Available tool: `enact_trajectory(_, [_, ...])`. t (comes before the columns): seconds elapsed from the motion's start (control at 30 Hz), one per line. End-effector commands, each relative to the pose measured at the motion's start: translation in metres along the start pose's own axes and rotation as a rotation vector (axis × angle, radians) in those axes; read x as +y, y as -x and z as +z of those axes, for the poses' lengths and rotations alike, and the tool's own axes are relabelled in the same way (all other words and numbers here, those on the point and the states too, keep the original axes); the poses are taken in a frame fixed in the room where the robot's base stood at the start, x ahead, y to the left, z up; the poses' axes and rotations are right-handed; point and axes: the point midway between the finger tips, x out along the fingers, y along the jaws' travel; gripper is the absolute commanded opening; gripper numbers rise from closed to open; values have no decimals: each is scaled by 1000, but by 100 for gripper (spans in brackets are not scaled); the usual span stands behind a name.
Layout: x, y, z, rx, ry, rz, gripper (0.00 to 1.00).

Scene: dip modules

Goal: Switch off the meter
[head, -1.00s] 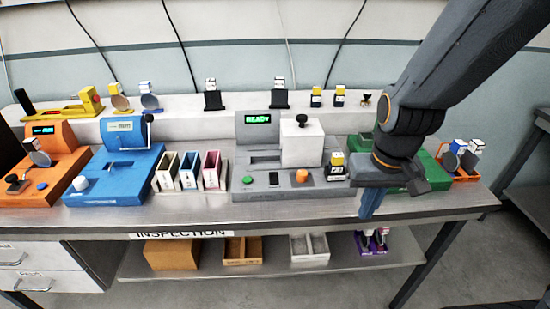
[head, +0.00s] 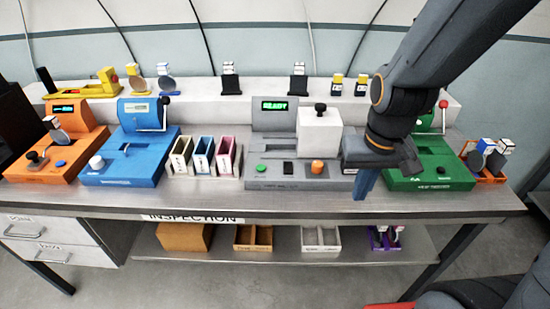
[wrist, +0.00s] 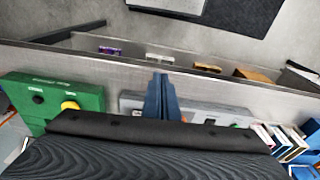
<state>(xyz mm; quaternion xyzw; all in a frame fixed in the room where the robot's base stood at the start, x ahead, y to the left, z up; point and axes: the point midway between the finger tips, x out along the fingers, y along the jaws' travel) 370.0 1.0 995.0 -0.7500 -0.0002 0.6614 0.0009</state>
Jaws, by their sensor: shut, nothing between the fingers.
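No device has a readable label naming it a meter. The grey unit (head: 285,175) in the middle of the bench has a lit green "READY" display (head: 274,106). On its front are a green button (head: 261,168), a black rocker-like part (head: 289,168) and an orange knob (head: 317,168). My gripper (head: 366,184) is shut and empty, its blue fingers pointing down by the grey unit's right front corner, apart from its controls. In the wrist view the shut fingers (wrist: 160,90) overlap the grey unit (wrist: 215,114).
A green unit (head: 430,184) with a red-ball lever stands right of my gripper. Blue (head: 125,170) and orange (head: 45,170) units stand left. Coloured bins (head: 204,160) sit left of the grey unit. The bench's front strip is clear.

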Motion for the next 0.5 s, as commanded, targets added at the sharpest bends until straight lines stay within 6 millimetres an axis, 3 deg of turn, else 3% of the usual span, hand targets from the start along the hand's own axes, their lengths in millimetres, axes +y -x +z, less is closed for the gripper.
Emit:
enact_trajectory(0.33, [-2, 0, -4, 1, 24, 0, 0])
enact_trajectory(0.5, [-24, 9, -40, 3, 288, -3, 0])
